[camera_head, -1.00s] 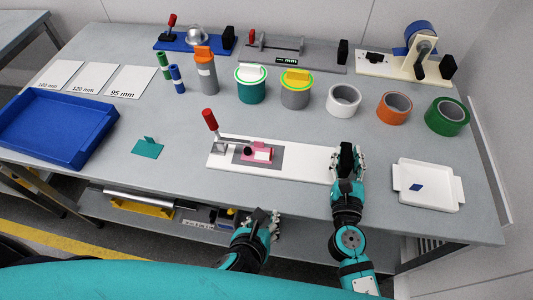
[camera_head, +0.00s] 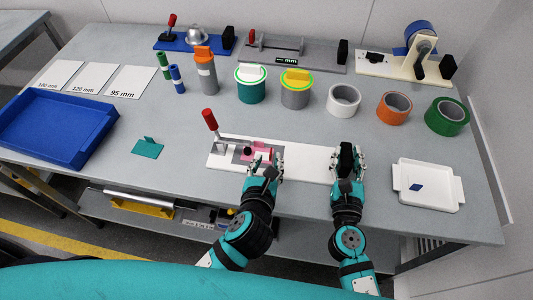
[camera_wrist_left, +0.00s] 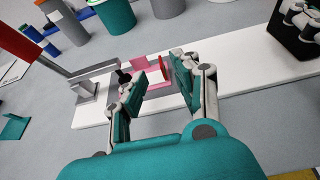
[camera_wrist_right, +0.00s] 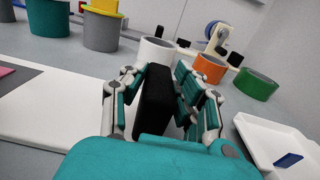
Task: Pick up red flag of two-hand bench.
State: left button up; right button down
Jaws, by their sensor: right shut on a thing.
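The two-hand bench is a white board (camera_head: 305,163) with a red-handled clamp (camera_head: 209,118) at its left end and a black block (camera_head: 346,160) at its right end. A pink piece (camera_wrist_left: 148,76) sits on its grey pad. The small red flag (camera_wrist_left: 162,66) stands at the pink piece's right side. My left gripper (camera_head: 265,160) is open at the pink piece; in the left wrist view its fingers (camera_wrist_left: 161,84) are apart, with the flag beyond the gap between them. My right gripper (camera_wrist_right: 158,98) is shut on the black block. In the head view my left gripper partly hides the pink piece.
A white tray (camera_head: 400,192) with a blue chip stands to the right. A teal bracket (camera_head: 147,148) and a blue bin (camera_head: 25,140) are on the left. Tape rolls and canisters line the back. Bare table lies between the bracket and the board.

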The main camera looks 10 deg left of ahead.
aim_at(263, 153)
pick_arm(q)
jog(key=x, duration=0.4)
jog(key=shift+w+d+f, duration=0.1)
jog(key=shift+w, duration=0.15)
jog(key=shift+c, duration=0.3)
grip_shut()
